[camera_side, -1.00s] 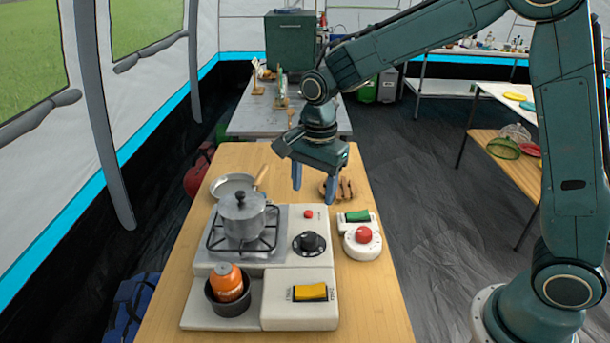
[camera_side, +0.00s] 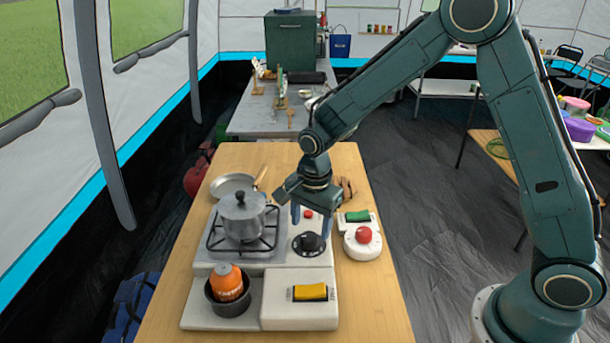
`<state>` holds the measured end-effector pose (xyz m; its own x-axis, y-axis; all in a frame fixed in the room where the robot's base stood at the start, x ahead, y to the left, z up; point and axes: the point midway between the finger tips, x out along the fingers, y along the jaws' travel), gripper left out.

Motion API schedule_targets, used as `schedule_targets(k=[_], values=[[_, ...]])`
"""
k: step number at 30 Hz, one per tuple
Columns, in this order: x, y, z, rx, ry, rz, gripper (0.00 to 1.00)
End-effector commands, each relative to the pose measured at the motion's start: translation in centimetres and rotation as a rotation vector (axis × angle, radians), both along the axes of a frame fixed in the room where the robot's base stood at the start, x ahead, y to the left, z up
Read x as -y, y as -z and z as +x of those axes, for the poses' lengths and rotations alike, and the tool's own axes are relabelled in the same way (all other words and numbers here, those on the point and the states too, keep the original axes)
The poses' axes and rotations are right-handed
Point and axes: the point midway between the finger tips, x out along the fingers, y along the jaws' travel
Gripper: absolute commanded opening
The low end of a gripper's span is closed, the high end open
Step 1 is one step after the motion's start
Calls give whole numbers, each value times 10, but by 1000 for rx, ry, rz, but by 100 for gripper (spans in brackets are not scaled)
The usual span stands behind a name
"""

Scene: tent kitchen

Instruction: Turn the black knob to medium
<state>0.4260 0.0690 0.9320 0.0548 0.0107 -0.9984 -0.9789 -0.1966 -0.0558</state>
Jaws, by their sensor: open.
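The black knob (camera_side: 309,242) sits on a dark round dial on the white stove panel, right of the burner. Its pointer setting is too small to read. My gripper (camera_side: 310,222) is open and points down, just above and behind the knob. Its two blue fingers are apart, one at the left and one at the right. The right finger comes down close to the knob's right side; I cannot tell whether it touches.
A lidded pot (camera_side: 241,217) stands on the burner left of the knob. A red button (camera_side: 363,235) on a white base and a green switch (camera_side: 357,216) are close on the right.

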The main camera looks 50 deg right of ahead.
Motion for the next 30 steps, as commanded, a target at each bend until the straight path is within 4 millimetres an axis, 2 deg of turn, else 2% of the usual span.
schedule_targets(k=[3,9,22,28,29,30], values=[[0,17,1,-2,0,0,59],[0,33,2,-1,0,0,59],[0,38,2,1,0,0,59],[0,38,2,1,0,0,20],[0,38,2,1,0,0,14],[0,38,2,1,0,0,14]])
